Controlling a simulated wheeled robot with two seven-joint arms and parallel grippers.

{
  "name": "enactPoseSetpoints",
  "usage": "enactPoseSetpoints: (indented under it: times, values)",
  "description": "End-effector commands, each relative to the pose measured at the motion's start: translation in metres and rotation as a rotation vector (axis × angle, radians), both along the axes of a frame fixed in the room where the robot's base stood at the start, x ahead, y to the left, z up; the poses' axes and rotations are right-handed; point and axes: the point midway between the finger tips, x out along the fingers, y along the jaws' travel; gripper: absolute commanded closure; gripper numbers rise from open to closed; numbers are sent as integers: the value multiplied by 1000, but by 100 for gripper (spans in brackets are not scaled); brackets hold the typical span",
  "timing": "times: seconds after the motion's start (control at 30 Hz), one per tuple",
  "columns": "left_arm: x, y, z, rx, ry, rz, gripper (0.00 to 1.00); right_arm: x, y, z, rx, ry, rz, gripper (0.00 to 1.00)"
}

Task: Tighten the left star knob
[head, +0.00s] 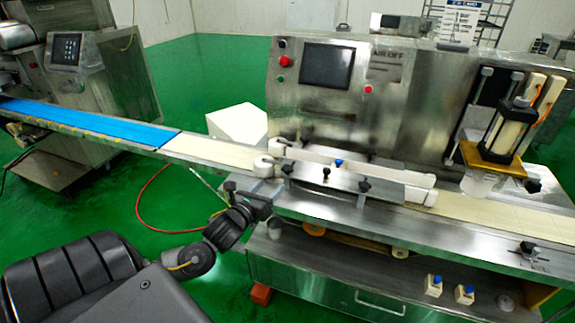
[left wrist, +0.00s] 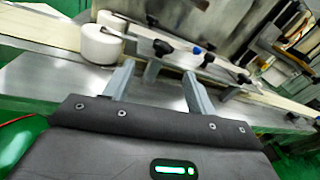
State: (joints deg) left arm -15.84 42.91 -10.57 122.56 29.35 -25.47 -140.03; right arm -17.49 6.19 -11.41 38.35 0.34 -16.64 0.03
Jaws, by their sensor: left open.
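The left star knob (head: 287,169) is small and black, at the left end of the slanted metal plate on the encrusting machine's conveyor. In the left wrist view the black knob (left wrist: 162,47) shows just beyond the fingertips. My left gripper (head: 262,203) is at the machine's front edge, lower left of the knob and apart from it. In the left wrist view its two grey fingers (left wrist: 158,70) are spread with nothing held between them. My right gripper is not in view.
A white roller (left wrist: 100,44) stands left of the knob. Another black knob (head: 364,186) and a blue knob (head: 338,162) lie to the right along the guide rails. The blue conveyor belt (head: 90,122) extends left. The green floor is open in front of the machine's left side.

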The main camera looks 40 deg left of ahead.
Motion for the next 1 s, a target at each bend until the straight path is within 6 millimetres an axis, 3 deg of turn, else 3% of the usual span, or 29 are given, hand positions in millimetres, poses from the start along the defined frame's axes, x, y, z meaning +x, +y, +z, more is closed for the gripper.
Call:
enactPoseSetpoints:
  times: [0.13, 0.43, 1.0]
  values:
    - [0, 0, 7, 152, -13, -12, 44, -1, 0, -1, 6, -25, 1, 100]
    - [7, 0, 9, 189, -16, -15, 44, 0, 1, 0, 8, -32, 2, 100]
    - [97, 13, 8, 187, -15, -14, 44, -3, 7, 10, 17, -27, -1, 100]
